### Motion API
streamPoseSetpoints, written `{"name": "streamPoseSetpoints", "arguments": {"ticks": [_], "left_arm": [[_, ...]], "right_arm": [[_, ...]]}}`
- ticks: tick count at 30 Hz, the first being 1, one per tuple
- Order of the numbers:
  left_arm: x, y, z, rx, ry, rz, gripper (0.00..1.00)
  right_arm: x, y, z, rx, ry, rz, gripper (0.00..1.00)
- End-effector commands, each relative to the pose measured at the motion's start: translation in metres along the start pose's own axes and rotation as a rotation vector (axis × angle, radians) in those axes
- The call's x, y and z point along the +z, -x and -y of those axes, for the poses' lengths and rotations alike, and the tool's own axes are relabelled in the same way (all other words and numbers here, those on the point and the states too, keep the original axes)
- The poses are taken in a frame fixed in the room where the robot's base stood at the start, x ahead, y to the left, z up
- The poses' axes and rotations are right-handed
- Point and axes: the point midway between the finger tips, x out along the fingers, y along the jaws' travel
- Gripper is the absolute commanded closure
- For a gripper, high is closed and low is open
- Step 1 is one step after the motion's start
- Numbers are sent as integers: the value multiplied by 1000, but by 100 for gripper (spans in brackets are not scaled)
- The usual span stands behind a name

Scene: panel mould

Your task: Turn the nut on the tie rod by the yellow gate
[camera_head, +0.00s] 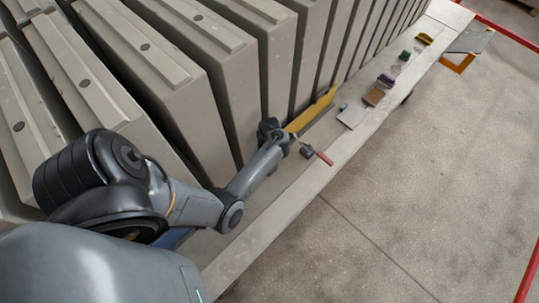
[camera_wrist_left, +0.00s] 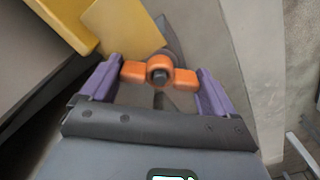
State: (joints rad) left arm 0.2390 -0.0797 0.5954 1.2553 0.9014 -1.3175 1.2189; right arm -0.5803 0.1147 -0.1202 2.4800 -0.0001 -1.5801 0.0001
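The nut (camera_wrist_left: 159,73) is orange with wings to both sides, on the end of a dark tie rod that points towards the left wrist camera. My left gripper (camera_wrist_left: 160,80) has its purple fingers at the two wing ends, and they appear to touch the wings. The nut's wings lie nearly level between the fingers. The yellow gate (camera_wrist_left: 125,28) stands just behind and left of the nut; in the head view the yellow gate (camera_head: 312,110) lies beyond my left gripper (camera_head: 283,138), which hides the nut there. My right gripper is not in view.
Grey upright panels (camera_head: 235,80) stand in a row along the left. On the ledge beside them lie a red-handled tool (camera_head: 322,157), a pale plate (camera_head: 351,116), a brown block (camera_head: 375,97), and purple (camera_head: 386,81), green (camera_head: 404,56) and yellow items.

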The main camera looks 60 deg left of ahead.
Motion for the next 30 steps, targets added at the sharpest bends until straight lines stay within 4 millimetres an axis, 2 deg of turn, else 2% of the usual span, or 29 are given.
{"name": "streamPoseSetpoints", "arguments": {"ticks": [1,3,5,14,25,30], "left_arm": [[0,0,0,0,0,0,29],[0,0,0,0,0,0,40],[0,0,0,0,-2,0,46],[0,2,1,-2,-271,0,47],[0,2,0,-1,-326,0,47],[0,3,1,-2,-512,0,47]], "right_arm": [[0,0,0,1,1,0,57],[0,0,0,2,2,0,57],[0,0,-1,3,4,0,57],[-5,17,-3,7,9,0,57],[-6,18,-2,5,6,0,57],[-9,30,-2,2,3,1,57]]}}
